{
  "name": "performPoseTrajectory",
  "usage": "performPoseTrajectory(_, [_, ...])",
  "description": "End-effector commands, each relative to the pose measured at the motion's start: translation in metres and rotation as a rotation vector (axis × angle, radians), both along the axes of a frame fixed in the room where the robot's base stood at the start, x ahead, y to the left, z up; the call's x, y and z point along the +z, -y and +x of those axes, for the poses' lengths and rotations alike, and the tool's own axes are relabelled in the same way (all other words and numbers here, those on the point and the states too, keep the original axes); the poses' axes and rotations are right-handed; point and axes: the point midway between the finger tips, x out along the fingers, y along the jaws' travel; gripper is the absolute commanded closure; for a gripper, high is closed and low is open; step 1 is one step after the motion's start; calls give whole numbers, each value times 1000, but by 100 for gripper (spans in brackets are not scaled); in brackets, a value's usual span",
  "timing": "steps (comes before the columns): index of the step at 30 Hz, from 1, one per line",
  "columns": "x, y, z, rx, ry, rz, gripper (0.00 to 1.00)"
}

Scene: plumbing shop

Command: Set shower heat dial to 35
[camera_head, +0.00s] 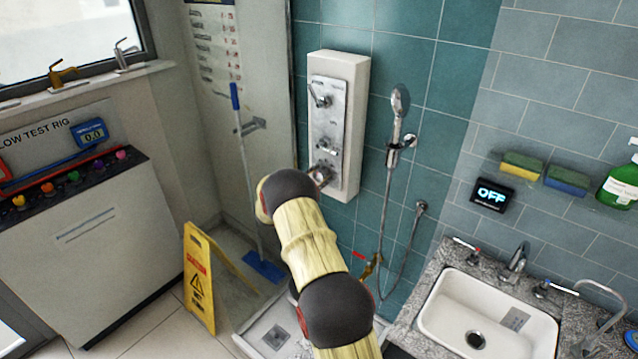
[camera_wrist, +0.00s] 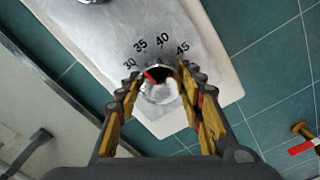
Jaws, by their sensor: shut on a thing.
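The heat dial (camera_wrist: 160,90) is a round silver knob low on the pale shower panel (camera_wrist: 178,20). Its red pointer (camera_wrist: 151,75) points up and left, between the printed 30 and 35, nearer 35. The marks 30, 35, 40 and 45 arc above it. My gripper (camera_wrist: 161,82) has a finger on each side of the dial and is shut on it. In the head view, the shower panel (camera_head: 333,110) is upright on the teal wall, with my arm reaching its lower end. There my arm hides most of my gripper and the dial.
A hand shower (camera_head: 400,102) with a hanging hose is right of the panel. A yellow caution sign (camera_head: 199,280) and a blue mop (camera_head: 262,269) stand left of my arm. A sink (camera_head: 487,312) is at lower right. A display (camera_head: 492,195) reads OFF.

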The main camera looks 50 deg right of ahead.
Motion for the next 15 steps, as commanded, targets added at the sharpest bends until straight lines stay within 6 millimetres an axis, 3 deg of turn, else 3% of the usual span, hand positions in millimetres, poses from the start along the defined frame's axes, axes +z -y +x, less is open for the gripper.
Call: performPoseTrajectory(15, [0, 0, 0, -1, 76, 7, 88])
